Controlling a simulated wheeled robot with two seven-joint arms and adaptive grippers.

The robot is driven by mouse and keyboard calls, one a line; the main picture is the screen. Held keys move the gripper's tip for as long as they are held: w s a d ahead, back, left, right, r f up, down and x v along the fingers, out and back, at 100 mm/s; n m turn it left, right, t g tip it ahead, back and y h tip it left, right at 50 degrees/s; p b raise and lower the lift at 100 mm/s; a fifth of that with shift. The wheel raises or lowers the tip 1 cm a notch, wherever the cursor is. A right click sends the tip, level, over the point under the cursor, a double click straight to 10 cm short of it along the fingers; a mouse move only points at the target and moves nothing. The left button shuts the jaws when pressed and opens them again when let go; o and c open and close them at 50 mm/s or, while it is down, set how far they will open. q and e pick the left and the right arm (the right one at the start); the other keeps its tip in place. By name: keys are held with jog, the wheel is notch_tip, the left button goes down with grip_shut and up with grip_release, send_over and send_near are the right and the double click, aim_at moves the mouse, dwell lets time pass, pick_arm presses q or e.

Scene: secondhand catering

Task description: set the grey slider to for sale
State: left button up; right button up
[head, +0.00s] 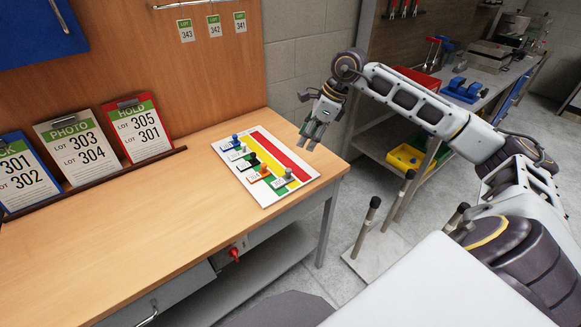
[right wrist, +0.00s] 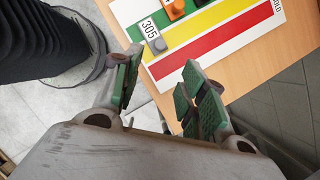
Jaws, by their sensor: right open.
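The slider board (head: 300,157) lies on the wooden table with green, yellow and red stripes. Blue (head: 235,139), black (head: 254,161) and orange (head: 265,171) sliders are in the same row. My right gripper (head: 313,138) is open and empty, to the right of the board near the table's edge and apart from the grey slider. The stripe words are mostly unreadable. My left gripper is out of view.
Lot cards (head: 75,148) stand in a dark rack at the left back of the table. Small lot tags (head: 214,26) hang on the back panel. The table front (head: 190,215) is clear. A workbench (head: 470,85) with bins is beyond at right.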

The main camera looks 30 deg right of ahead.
jog(key=shift+f, duration=0.15)
jog(key=p, duration=0.2)
send_near(289, 170)
jog(key=x, duration=0.6)
jog(key=shift+w+a+f, duration=0.15)
jog(key=shift+w+f, duration=0.05)
jog(key=shift+f, duration=0.15)
jog(key=shift+w+a+f, duration=0.15)
jog(key=shift+a+f, duration=0.05)
jog(key=shift+f, duration=0.3)
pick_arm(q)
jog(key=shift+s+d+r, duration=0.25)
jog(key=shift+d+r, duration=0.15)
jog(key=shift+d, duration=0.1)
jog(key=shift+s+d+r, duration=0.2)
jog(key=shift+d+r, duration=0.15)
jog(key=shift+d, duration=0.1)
pick_arm(e)
jog(key=shift+f, duration=0.25)
grip_shut()
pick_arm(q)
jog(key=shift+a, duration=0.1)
